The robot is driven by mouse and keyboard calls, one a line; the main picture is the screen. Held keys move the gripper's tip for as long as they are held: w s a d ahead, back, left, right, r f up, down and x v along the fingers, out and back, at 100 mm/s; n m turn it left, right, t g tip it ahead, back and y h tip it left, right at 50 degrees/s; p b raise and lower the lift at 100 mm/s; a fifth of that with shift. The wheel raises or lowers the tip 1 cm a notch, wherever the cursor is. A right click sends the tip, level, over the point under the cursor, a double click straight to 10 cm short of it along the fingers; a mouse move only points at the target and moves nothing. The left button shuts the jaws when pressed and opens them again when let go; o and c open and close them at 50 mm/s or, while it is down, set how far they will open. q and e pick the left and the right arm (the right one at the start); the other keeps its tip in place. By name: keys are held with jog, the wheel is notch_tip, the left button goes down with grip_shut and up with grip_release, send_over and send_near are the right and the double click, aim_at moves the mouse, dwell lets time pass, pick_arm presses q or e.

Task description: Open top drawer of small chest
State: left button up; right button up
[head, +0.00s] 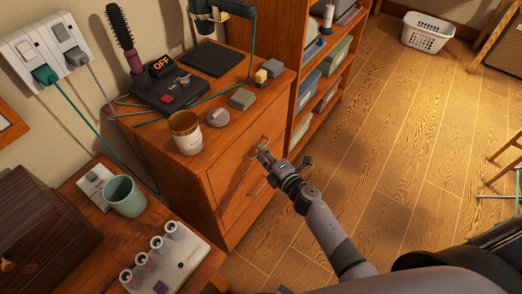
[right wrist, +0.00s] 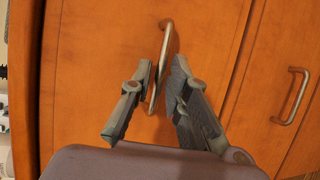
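The small chest (head: 228,168) is orange-brown wood with stacked drawers. Its top drawer (head: 226,172) looks flush with the body, so shut. The top drawer's metal bar handle (right wrist: 163,62) lies between the fingertips of my right gripper (right wrist: 162,64) in the right wrist view. The fingers are apart, one on each side of the bar; the left one is very close, and I cannot tell whether it touches. In the head view my right gripper (head: 265,156) is at the drawer front and partly hides the handle. A lower drawer handle (right wrist: 292,96) is free. My left gripper is out of view.
An open shelf unit (head: 285,32) adjoins the chest on the right. A side table with a mug (head: 124,196) is at left.

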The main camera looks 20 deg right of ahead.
jog(key=shift+x, duration=0.9)
grip_shut()
